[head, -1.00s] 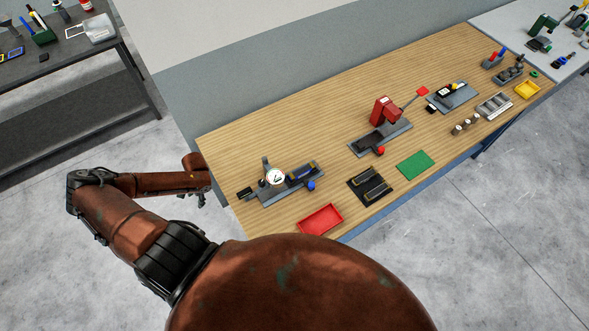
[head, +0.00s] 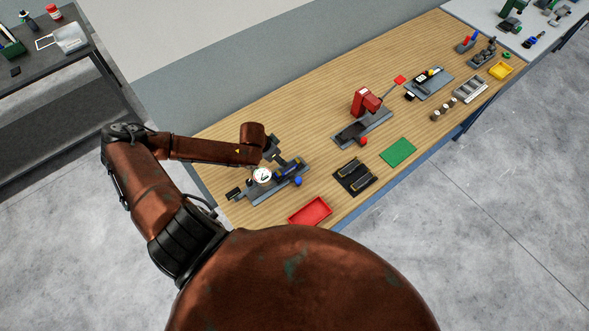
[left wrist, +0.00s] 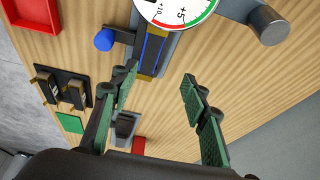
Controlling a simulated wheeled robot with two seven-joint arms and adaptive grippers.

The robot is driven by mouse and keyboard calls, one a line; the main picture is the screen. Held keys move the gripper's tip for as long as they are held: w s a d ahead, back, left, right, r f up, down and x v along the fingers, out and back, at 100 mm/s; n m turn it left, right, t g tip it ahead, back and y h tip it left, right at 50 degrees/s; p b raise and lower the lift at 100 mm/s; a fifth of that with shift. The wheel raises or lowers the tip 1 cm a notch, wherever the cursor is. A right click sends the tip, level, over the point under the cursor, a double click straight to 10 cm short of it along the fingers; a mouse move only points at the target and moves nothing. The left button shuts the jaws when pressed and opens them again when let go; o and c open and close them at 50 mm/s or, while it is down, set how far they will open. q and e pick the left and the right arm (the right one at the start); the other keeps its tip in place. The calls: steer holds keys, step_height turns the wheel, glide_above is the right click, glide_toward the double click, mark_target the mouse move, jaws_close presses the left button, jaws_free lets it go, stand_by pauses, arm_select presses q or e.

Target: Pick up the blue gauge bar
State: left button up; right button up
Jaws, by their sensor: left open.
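The blue gauge bar (left wrist: 152,50) lies in a grey gauge fixture (left wrist: 172,45), below a white dial (left wrist: 175,8) in the left wrist view. In the head view the bar (head: 289,167) is small and partly covered by my gripper. My left gripper (left wrist: 160,76) is open and empty, its green-padded fingers apart. In the left wrist view the bar's near end shows between and just beyond the fingertips; contact cannot be told. In the head view my left gripper (head: 274,149) is over the fixture at the table's left end. My right gripper is not in view.
A blue knob (left wrist: 104,40) sticks out beside the bar. A red tray (head: 310,211), a black holder (head: 354,177) with two bars and a green mat (head: 398,152) lie along the front edge. A red lever press (head: 364,102) stands farther right. Bare wood lies behind the fixture.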

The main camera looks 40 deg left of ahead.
mark_target(288, 167)
arm_select(q)
steer(key=shift+w+d+f+h, duration=0.15)
steer(key=shift+w+d+f, duration=0.1)
steer(key=shift+d+f, duration=0.35)
steer(key=shift+w+d+f+h, duration=0.2)
steer(key=shift+d+f, duration=0.2)
steer(key=shift+f, duration=0.25)
steer(key=x, duration=0.1)
steer(key=p+x, duration=0.1)
steer(key=x, duration=0.3)
steer(key=shift+s+a+f+p, duration=0.1)
steer(key=shift+s+a+p, duration=0.2)
steer(key=shift+w+f, duration=0.15)
steer(key=shift+f, duration=0.2)
steer(key=shift+c, duration=1)
jaws_close()
